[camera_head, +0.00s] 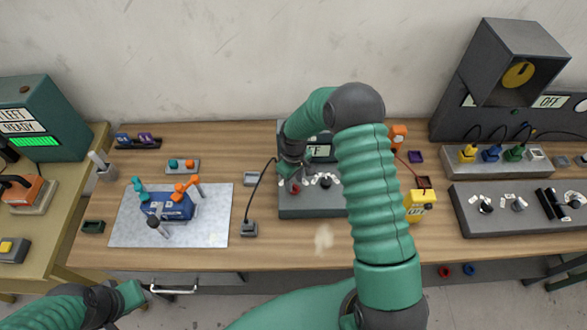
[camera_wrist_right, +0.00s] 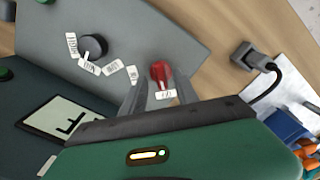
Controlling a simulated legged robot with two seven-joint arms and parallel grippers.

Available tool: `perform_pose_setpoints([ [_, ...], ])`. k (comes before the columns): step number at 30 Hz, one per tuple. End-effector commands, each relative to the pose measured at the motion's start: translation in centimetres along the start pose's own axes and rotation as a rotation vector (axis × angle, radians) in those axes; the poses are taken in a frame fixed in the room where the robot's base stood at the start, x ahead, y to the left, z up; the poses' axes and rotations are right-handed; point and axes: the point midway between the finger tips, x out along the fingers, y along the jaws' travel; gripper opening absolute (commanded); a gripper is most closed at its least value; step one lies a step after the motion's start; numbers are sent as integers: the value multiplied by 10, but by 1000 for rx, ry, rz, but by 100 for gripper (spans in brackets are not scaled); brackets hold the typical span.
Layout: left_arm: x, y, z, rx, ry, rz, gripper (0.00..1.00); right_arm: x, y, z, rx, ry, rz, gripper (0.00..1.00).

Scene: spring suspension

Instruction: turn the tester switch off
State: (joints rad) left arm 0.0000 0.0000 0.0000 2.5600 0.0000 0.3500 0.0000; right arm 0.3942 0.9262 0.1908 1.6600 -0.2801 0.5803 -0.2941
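The tester is a grey box (camera_head: 312,208) in the middle of the bench, partly hidden behind my right arm. Its red switch knob (camera_wrist_right: 160,73) shows in the right wrist view, with a small white label by it. In the head view the red knob (camera_head: 296,189) is small. My right gripper (camera_wrist_right: 156,82) is over the tester, its two fingers apart on either side of the red knob. I cannot tell whether they touch it. The tester's display (camera_wrist_right: 62,118) shows a letter F, partly cut off. My left arm is at the lower left, its fingers not visible.
A black rotary knob (camera_wrist_right: 95,46) with several labels sits near the red one. A cable runs to a grey plug block (camera_head: 249,229) left of the tester. A yellow box (camera_head: 420,205) stands to the right. A pale mat (camera_head: 220,220) lies at left.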

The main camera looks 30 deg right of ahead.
Motion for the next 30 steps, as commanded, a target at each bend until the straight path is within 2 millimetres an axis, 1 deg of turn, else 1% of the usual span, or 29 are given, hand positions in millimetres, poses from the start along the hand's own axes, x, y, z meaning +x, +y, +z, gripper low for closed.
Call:
perform_pose_setpoints([
  [1,5,0,1,0,0,0,36,-8,1,-2,1,6,3,36],
  [5,14,0,3,0,0,0,36,-43,2,-2,1,7,4,36],
  [9,22,0,5,0,0,0,36,-86,2,-3,1,8,5,36],
  [12,27,0,6,0,0,0,36,-113,2,-3,0,7,5,36],
  [16,30,0,7,0,0,0,36,-140,2,-4,-1,5,3,36],
  [18,31,0,7,0,0,0,36,-148,2,-4,-1,3,1,36],
  [21,31,0,7,0,0,0,36,-154,1,-3,-1,2,0,36],
  [30,30,0,7,0,0,0,36,-155,1,-3,-1,1,0,36],
])
